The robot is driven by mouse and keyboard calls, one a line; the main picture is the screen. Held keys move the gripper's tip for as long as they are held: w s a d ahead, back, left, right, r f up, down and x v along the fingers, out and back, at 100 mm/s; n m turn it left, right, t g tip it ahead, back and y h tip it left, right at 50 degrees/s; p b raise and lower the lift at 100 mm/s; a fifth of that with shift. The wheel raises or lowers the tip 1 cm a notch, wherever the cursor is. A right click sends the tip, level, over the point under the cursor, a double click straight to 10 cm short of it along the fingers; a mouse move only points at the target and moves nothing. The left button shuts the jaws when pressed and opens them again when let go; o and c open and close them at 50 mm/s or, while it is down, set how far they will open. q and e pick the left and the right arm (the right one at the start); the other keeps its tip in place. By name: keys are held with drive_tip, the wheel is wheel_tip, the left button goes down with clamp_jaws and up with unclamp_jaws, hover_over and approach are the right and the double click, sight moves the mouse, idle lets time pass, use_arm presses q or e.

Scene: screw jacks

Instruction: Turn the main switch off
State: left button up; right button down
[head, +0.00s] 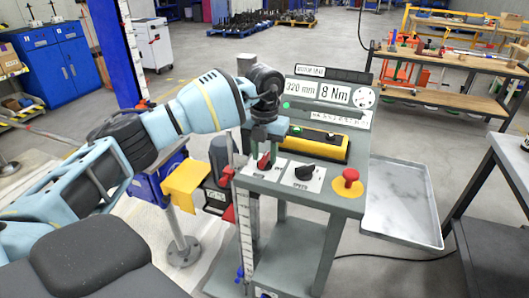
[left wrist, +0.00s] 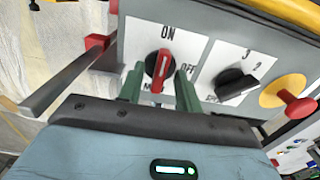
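The main switch is a red knob (left wrist: 158,70) on a white plate marked ON at the top and OFF to the right. Its white line stands nearly upright, toward ON. In the head view the red knob (head: 263,162) shows at the front left of the grey console top (head: 330,195). My left gripper (head: 267,143) points down over it. In the left wrist view the green fingertips (left wrist: 160,82) stand apart on both sides of the knob, with small gaps seeming to show. My right gripper is not in view.
A black SPEED knob (left wrist: 237,82) sits right of the switch, then a red mushroom button on a yellow base (head: 347,182). A yellow-edged box (head: 318,145) lies behind. A display panel (head: 325,92) rises at the back. A grey tray (head: 400,200) is at right.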

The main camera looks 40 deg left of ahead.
use_arm(q)
clamp_jaws()
